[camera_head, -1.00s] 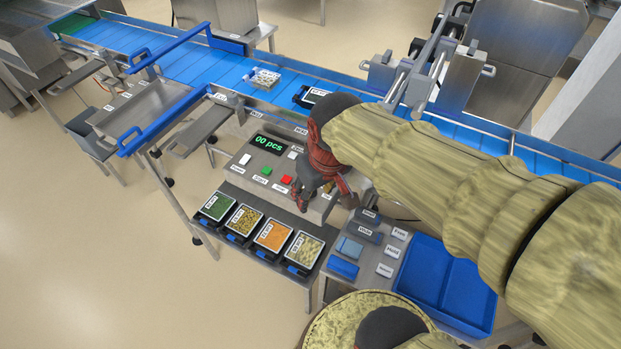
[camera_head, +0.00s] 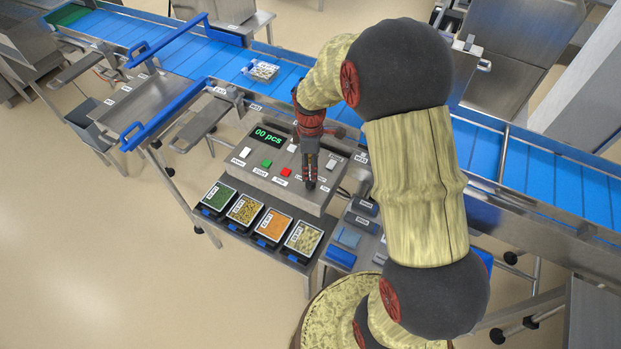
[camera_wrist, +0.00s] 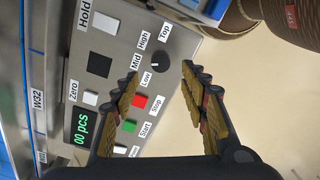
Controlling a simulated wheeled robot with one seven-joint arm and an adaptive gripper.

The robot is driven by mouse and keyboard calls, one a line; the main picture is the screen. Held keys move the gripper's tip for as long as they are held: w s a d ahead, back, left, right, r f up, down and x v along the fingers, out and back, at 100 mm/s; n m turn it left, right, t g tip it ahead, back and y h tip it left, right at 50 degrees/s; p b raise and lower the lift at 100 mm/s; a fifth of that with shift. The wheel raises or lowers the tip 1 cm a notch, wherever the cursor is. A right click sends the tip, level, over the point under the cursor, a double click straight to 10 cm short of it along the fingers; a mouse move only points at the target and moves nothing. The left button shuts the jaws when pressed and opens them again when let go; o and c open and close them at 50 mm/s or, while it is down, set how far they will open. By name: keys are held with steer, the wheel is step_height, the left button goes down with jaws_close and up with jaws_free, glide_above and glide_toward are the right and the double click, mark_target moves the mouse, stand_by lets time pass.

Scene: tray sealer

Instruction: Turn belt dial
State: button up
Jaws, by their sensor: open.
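The belt dial (camera_wrist: 160,63) is a small round black knob on the grey control panel (camera_wrist: 112,62), with Low, Mid and High labels around it. In the wrist view it lies just ahead of my fingertips, roughly centred across the gap between them. My gripper (camera_wrist: 160,74) is open and empty, with yellow-padded fingers. In the head view my gripper (camera_head: 310,186) points down over the right part of the panel and hides the dial. I cannot tell how far the fingertips are above the panel.
The red Stop button (camera_wrist: 139,101) and green Start button (camera_wrist: 130,125) sit close by the left finger. A display (camera_head: 268,138) reads 00 pcs. Several filled trays (camera_head: 271,227) stand in front of the panel. A blue conveyor (camera_head: 205,67) runs behind, carrying a pack (camera_head: 264,71).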

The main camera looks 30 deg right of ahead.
mark_target(310, 181)
step_height(310, 181, down, 7)
steer(key=shift+f+b, duration=0.1)
steer(key=shift+b, duration=0.35)
steer(key=shift+c, duration=0.5)
jaws_close()
